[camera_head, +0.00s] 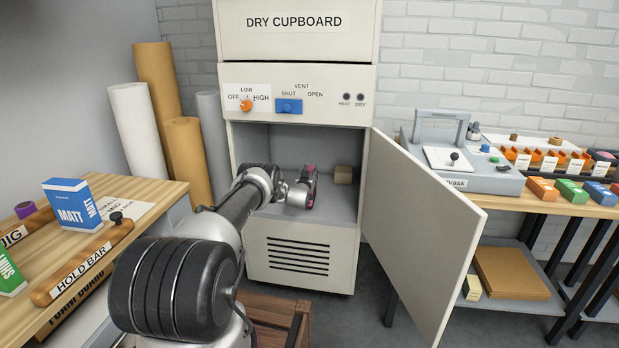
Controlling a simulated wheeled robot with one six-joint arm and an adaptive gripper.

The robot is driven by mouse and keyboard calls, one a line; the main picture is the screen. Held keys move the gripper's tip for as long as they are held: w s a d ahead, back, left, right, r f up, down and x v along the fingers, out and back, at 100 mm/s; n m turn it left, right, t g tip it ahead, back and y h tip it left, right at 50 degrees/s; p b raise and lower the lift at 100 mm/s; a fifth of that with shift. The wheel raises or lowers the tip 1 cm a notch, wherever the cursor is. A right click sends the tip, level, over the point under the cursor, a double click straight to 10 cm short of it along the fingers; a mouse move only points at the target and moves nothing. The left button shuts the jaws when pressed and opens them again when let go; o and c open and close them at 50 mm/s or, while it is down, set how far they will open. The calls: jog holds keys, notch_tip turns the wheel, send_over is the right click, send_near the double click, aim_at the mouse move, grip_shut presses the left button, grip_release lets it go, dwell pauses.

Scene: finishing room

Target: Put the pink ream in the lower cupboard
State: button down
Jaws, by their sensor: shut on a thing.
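The lower cupboard (258,140) is the open compartment under the control panel of the dry cupboard. Its door (415,225) stands swung open to the right. My arm reaches in through the opening from the front left. My gripper (309,187) is inside the compartment, shut on the pink ream (312,170). Only small bits of pink show at the gripper's end; the rest is hidden behind it. I cannot tell whether the ream touches the cupboard floor.
A wooden crate (275,318) stands on the floor in front. A bench (150,200) with a blue MATT box (70,205) is at left. Another bench with a machine (462,170) is at right.

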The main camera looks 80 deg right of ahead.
jog(key=shift+f, duration=0.8)
jog(key=c, duration=0.9)
grip_release()
jog(key=shift+f, duration=0.15)
